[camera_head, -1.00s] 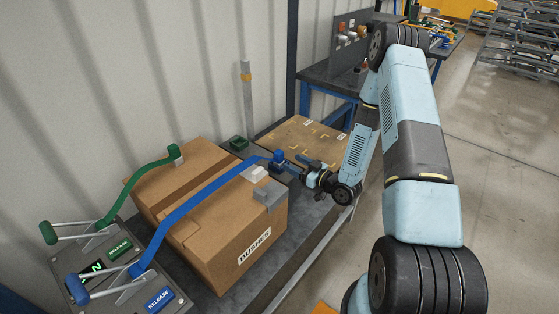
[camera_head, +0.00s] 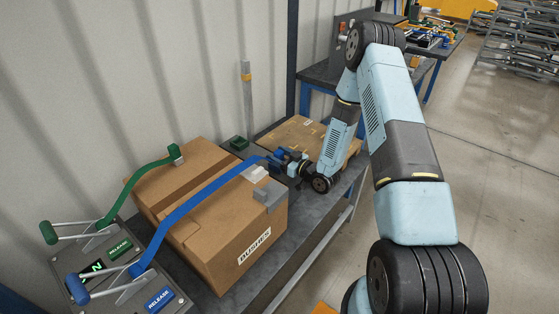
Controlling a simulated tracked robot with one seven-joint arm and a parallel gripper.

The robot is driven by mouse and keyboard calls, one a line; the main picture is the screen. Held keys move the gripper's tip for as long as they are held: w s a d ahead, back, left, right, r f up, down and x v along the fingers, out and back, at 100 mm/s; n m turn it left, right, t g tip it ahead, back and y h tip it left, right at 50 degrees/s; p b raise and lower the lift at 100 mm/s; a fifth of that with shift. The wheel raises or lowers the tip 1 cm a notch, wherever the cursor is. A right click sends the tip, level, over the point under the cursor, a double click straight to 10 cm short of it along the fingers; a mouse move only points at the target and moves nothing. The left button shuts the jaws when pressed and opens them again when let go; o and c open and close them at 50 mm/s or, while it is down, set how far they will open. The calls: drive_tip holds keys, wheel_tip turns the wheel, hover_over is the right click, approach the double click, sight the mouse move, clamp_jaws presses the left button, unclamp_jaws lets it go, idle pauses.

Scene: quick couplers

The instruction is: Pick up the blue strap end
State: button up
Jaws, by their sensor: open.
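The blue strap (camera_head: 195,202) runs from the blue-handled release lever (camera_head: 118,285) over the carton marked BUSHES (camera_head: 225,245). Its far end reaches past the carton's far edge to a small blue block beside my gripper (camera_head: 282,158). My gripper is open, with its fingers right at the blue strap end (camera_head: 268,159). The fingers and blue parts overlap here, so I cannot tell whether they touch or whether the end lies between the fingers.
A green block (camera_head: 238,144) stands on the bench behind. A flat cardboard piece (camera_head: 300,134) lies beyond my gripper. Grey corner pieces (camera_head: 269,196) sit on the carton. A corrugated wall is at left.

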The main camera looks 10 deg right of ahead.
drive_tip(key=shift+c, duration=0.2)
drive_tip(key=c, duration=1.1)
